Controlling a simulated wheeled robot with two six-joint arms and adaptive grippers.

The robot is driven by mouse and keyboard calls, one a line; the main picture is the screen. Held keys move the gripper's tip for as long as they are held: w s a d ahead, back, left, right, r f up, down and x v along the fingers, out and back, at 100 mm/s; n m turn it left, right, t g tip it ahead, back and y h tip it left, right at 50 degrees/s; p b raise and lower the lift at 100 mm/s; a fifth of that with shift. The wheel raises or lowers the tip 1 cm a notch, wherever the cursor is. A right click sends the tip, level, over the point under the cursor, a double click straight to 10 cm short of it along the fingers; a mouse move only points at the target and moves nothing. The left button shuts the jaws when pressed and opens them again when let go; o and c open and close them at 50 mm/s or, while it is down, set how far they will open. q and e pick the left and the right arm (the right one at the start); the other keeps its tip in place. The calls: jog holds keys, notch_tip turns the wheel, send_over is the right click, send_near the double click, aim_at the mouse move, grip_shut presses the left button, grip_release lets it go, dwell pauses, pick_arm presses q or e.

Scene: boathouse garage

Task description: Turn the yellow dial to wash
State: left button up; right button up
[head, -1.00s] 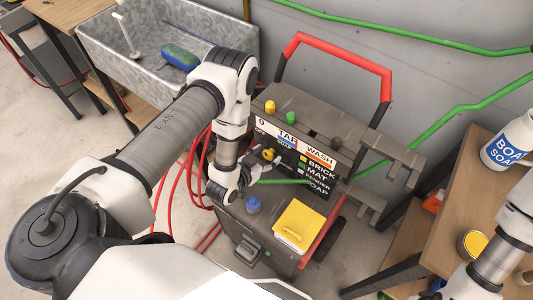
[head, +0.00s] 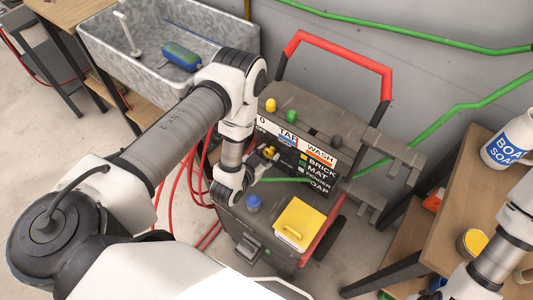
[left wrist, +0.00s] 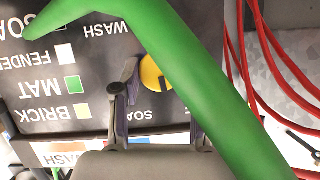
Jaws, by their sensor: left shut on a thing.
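The yellow dial (head: 270,152) is on the dark front panel of the pressure washer (head: 325,125), below the OFF, TAP and WASH label strip. My left gripper (head: 264,155) is at the dial and shut on it. In the left wrist view the yellow dial (left wrist: 152,76) shows partly, beside one finger of my left gripper (left wrist: 158,88). A green hose crosses that view and hides part of the dial and the other finger. I cannot read the dial's pointer. My right arm shows at the lower right, its gripper out of view.
A blue knob (head: 253,202) and a yellow lid (head: 299,224) are on the washer's lower deck. Red hoses (head: 192,175) hang left of it. A metal sink (head: 160,45) stands behind left. A wooden table (head: 470,205) with a soap jug (head: 508,140) is at right.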

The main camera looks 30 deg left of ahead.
pick_arm(q)
jog(key=shift+d+m+y, duration=0.2)
jog(key=shift+m+y, duration=0.6)
jog(key=shift+m, duration=0.3)
jog(key=m, duration=0.1)
jog(key=m+t+y+b, duration=0.1)
jog(key=shift+d+f+m, duration=0.1)
jog(key=shift+f+m, duration=0.1)
jog(key=shift+m, duration=0.1)
jog(key=m+y+b, duration=0.1)
jog(key=m+t+y+b, duration=0.1)
jog(key=m+b, duration=0.1)
jog(key=shift+d+f, duration=0.1)
jog(key=shift+f, duration=0.15)
jog(key=shift+m+t+y+b, duration=0.4)
jog(key=shift+m+t+b, duration=0.3)
jog(key=shift+m+b, duration=0.9)
jog(key=shift+m, duration=0.3)
jog(key=o, duration=1.1)
jog(key=shift+r, duration=0.15)
